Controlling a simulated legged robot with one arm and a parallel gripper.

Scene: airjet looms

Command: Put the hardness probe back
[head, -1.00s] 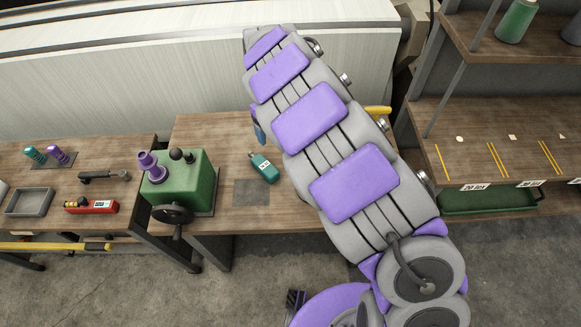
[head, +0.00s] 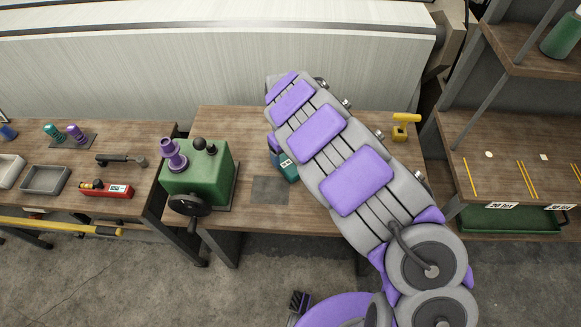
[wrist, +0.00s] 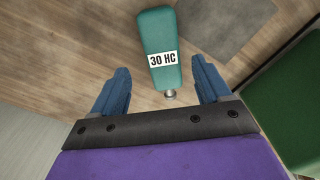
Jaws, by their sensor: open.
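The hardness probe, a teal block with a white "30 HC" label and a small metal tip, lies on the wooden bench. In the wrist view the probe (wrist: 163,35) points its metal tip toward my gripper's palm. My gripper (wrist: 160,66) is open, with one blue finger on each side of the probe's tip end and a gap on both sides. In the head view the probe (head: 288,168) is partly hidden by my arm, and my gripper's fingers are mostly hidden. A dark grey square pad (head: 270,190) lies bare on the bench beside the probe.
A green machine (head: 197,178) with a purple cone and black handwheel stands left of the pad. A yellow tool (head: 405,126) stands at the bench's right. The left bench holds a red device (head: 106,190) and grey tray (head: 46,179). Shelves (head: 500,130) stand at right.

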